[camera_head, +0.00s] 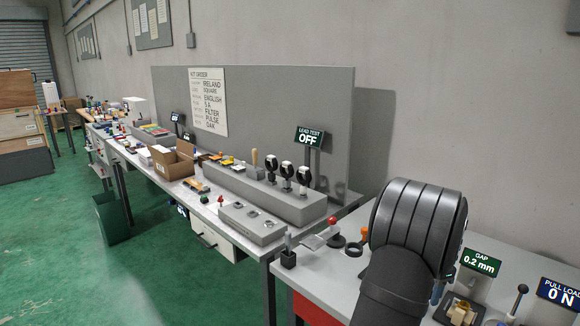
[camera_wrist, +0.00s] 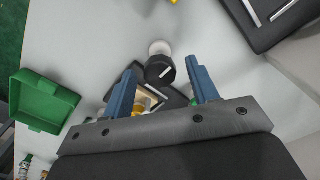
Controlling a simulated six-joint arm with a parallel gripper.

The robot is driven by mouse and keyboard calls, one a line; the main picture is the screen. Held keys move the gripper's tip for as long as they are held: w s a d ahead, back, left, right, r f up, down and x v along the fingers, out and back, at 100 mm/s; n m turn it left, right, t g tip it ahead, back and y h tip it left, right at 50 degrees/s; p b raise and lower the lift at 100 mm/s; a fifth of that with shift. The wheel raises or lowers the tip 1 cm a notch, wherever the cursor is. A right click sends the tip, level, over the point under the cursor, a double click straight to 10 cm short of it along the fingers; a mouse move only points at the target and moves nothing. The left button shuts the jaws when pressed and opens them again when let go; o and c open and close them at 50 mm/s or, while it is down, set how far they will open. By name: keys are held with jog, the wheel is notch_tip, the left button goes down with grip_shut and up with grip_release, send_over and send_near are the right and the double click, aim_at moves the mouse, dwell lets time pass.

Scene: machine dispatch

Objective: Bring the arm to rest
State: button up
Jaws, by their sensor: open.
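My gripper (camera_wrist: 159,68) shows in the wrist view with its two blue fingers spread apart and nothing held between them.
A green open box (camera_wrist: 42,98) lies left of the gripper, and a dark plate (camera_wrist: 262,22) is at upper right. In the head view a red-knobbed lever (camera_head: 332,222), a gap display (camera_head: 480,263) and a pull load display (camera_head: 558,294) stand near my arm. Green floor lies open at left.

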jog(key=n, duration=0.3)
jog(key=shift+r, duration=0.1)
jog(key=n, duration=0.5)
jog(key=shift+n, duration=0.3)
jog(key=n, duration=0.4)
jog(key=shift+n, duration=0.3)
jog(key=n, duration=0.4)
dwell(1.2)
